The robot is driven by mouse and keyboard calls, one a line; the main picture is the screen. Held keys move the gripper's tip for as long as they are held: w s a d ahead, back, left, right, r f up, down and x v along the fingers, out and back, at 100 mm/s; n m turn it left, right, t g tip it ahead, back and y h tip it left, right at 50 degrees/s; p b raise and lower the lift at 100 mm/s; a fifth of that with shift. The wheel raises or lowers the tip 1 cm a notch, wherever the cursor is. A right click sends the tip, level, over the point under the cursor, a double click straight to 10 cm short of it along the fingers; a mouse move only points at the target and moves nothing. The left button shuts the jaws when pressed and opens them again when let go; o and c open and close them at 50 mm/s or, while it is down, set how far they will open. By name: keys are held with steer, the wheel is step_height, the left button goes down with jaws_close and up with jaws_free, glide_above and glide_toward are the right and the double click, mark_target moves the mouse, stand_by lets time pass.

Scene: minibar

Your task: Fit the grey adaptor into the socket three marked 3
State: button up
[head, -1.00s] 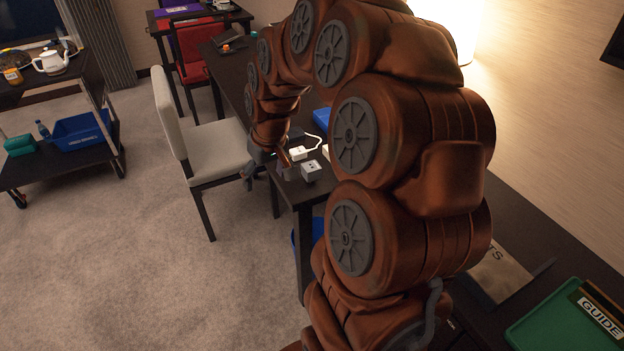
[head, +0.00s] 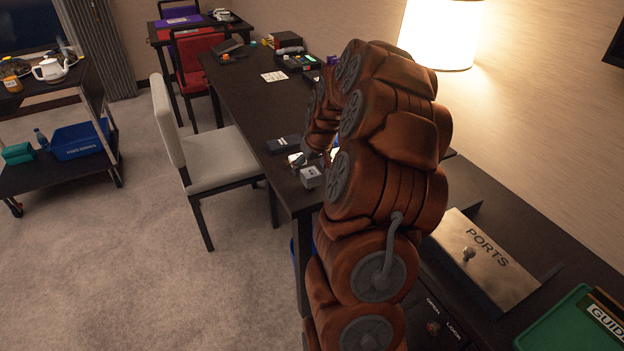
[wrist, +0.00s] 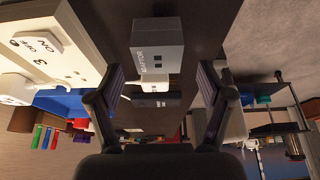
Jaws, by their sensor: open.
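The grey adaptor (head: 311,177) sits on the near-left corner of the dark table. In the wrist view the adaptor (wrist: 157,45), with its name on one face and two dark slots, appears ahead of my gripper (wrist: 160,72). The fingers are open and spread to either side below it in the picture, with nothing held. A white block (wrist: 45,50) marked 3, ON and OFF fills the upper left of the wrist view. A white plug-like piece (wrist: 15,85) is at its edge. The socket's opening is not clear. My arm hides the gripper in the head view.
A small white item (head: 296,158) and a dark box (head: 283,143) lie just behind the adaptor. A chair (head: 215,155) stands left of the table. A PORTS panel (head: 480,262) and green tray (head: 555,325) are at the right.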

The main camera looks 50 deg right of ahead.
mark_target(311, 172)
steer(key=f, duration=0.4)
steer(key=shift+w+d+p, duration=0.2)
steer(key=shift+p, duration=0.2)
steer(key=shift+w+d+f, duration=0.1)
steer(key=shift+w+f, duration=0.1)
steer(key=shift+f, duration=0.25)
steer(key=c, duration=1.3)
steer(key=shift+r, duration=0.1)
